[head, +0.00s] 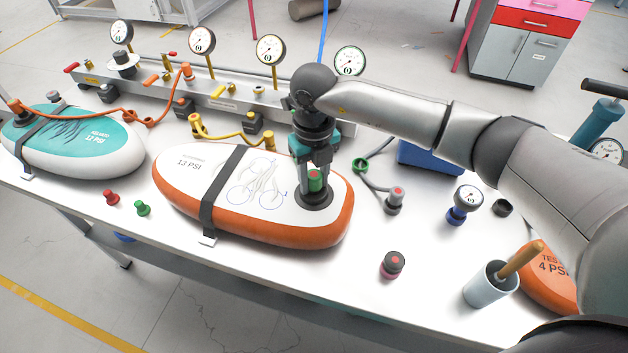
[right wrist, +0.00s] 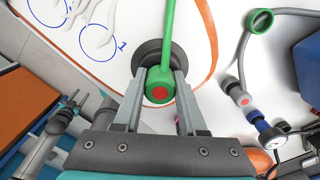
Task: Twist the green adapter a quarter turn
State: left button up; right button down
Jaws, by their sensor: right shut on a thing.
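The green adapter (head: 316,181) stands upright in the dark round valve (head: 316,201) near the right end of the white and orange board marked 13 PSI (head: 190,177). My right gripper (head: 316,174) points down from above and is shut on the adapter. In the right wrist view, the two grey fingers of the right gripper (right wrist: 160,82) lie on either side of the green adapter (right wrist: 158,77), which has a red round face. A green bar or hose runs up from it in that view. The fingers partly hide the adapter in the head view. My left gripper is not in view.
A dark strap (head: 222,185) crosses the board. A teal board (head: 85,140) lies at the left. A gauge manifold (head: 200,95) runs along the back. Near the right arm are a green-ended hose (head: 361,165), a blue box (head: 430,160), a small gauge (head: 466,200) and a cup (head: 490,285).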

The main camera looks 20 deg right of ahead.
aim_at(314, 174)
jog(key=shift+n, duration=0.8)
jog(key=shift+r, duration=0.2)
jog(key=shift+r+p, duration=1.15)
jog(key=shift+r, duration=0.4)
jog(key=shift+r+p, duration=1.4)
jog(key=shift+r, duration=0.65)
jog(key=shift+w, duration=0.1)
